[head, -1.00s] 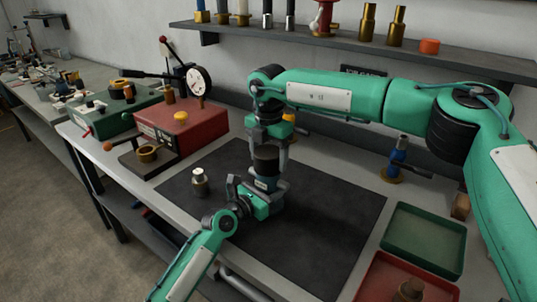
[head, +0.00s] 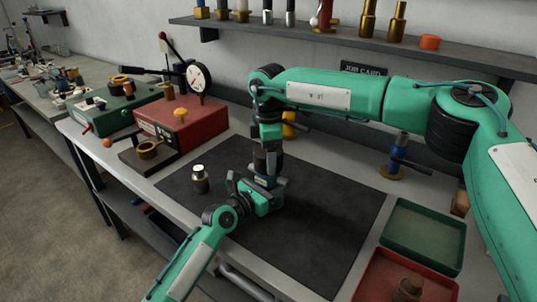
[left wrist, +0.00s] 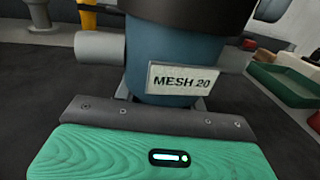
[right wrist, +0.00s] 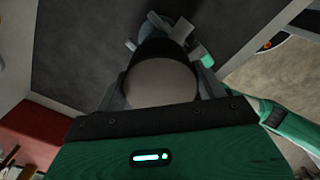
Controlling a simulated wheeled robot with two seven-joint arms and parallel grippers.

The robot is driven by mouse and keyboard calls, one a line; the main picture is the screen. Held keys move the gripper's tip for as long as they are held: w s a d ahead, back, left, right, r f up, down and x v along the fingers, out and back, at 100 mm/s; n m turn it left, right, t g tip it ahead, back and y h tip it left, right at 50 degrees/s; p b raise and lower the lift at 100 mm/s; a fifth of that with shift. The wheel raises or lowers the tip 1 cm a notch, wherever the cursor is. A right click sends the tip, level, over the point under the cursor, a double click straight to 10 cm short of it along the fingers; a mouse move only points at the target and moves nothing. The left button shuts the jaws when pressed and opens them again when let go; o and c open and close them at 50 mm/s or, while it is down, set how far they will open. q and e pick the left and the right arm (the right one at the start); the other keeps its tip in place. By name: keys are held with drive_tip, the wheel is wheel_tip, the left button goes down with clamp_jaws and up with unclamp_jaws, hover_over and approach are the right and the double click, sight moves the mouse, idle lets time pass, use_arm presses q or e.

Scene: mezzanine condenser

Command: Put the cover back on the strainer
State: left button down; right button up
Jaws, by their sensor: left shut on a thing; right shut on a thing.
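The strainer is a blue body (left wrist: 145,60) with a "MESH 20" label (left wrist: 183,80) and a grey side stub. It stands on the dark mat. My left gripper (head: 262,192) is shut on it low down. The black cover (left wrist: 190,10) shows above the body in the left wrist view, and appears to meet it; whether it is fully seated is not visible. My right gripper (head: 268,160) points down and is shut on the cover from above. In the right wrist view, the cover's pale round top (right wrist: 162,83) sits between the fingers.
A small dark-and-steel bottle (head: 200,180) stands on the mat (head: 325,215) left of the strainer. A red box (head: 185,127) is at the left, a blue valve (head: 398,150) behind right. Green (head: 424,235) and red (head: 365,290) trays lie at the right. The mat's right side is clear.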

drive_tip(key=m, duration=0.7)
drive_tip(key=shift+r, duration=0.1)
drive_tip(key=o, duration=1)
drive_tip(key=shift+o, duration=0.2)
drive_tip(key=shift+r, duration=2.2)
drive_tip(key=shift+c, duration=0.3)
